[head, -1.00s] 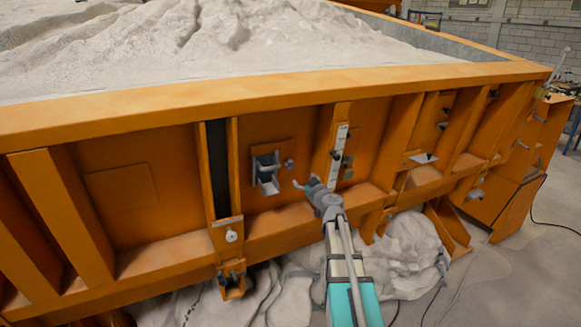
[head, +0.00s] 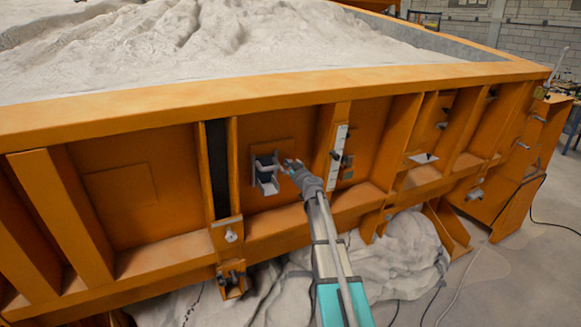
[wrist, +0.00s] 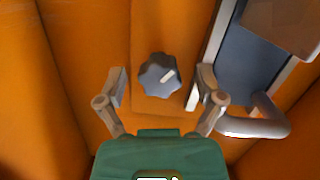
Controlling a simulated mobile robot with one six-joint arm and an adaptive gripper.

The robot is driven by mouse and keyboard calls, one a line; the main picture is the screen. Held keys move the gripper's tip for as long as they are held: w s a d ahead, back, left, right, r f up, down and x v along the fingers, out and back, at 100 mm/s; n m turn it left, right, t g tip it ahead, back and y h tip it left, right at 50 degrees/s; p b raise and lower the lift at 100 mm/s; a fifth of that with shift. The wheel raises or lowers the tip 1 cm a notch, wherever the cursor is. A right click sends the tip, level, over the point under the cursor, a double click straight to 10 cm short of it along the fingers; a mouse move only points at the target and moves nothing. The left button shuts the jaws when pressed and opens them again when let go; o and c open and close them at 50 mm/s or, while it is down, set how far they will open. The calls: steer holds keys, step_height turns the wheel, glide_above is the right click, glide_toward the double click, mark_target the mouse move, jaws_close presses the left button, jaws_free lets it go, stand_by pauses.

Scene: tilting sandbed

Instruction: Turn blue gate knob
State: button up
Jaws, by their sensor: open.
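The blue gate knob (wrist: 158,75) is a lobed, blue-grey dial with a white pointer mark, on an orange plate in the wrist view. My gripper (wrist: 161,72) is open, with one finger to each side of the knob and a gap between each finger and the knob. In the head view my gripper (head: 293,166) is at the knob's place on the side panel and largely hides the knob. The gate (head: 266,175), a dark panel in a light metal frame, is just left of my gripper. Contact with the knob cannot be seen.
In the wrist view a metal handle (wrist: 262,127) and the gate frame lie close to the right finger. Orange ribs (head: 332,140) stand out from the sandbed's side. A white scale strip (head: 337,155) with dark knobs is right of my gripper.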

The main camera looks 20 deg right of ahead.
stand_by(0.3)
steer(key=c, duration=1.1)
steer(key=shift+c, duration=0.2)
